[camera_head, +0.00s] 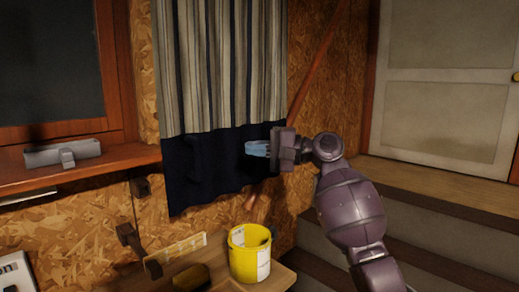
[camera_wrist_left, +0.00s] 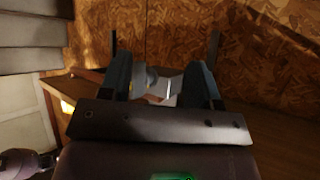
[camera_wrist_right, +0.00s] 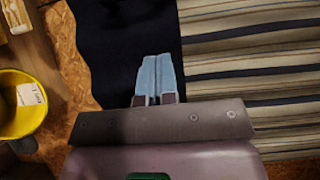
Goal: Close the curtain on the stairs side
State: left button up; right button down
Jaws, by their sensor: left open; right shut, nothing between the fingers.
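The curtain (camera_head: 225,75) hangs on the chipboard wall, striped cream and dark above with a dark navy band at its bottom. Its right edge reaches near the diagonal wooden rail. My right gripper (camera_head: 257,148) is in front of the navy band near its right edge, with blue fingers shut and empty. In the right wrist view the shut fingers (camera_wrist_right: 158,78) lie over the navy cloth, beside the striped part (camera_wrist_right: 250,60); whether they touch it I cannot tell. My left gripper (camera_wrist_left: 165,85) shows only in its wrist view, open, with a pale object beyond its fingers.
A yellow bucket (camera_head: 250,262) stands on a wooden bench below the curtain. A window with a sill (camera_head: 90,165) is at the left, with a grey object on it. Stairs (camera_head: 430,240) and a white door (camera_head: 440,90) are at the right.

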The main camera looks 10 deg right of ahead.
aim_at(214, 149)
jog(key=shift+w+a, duration=0.2)
jog(key=shift+a, duration=4.45)
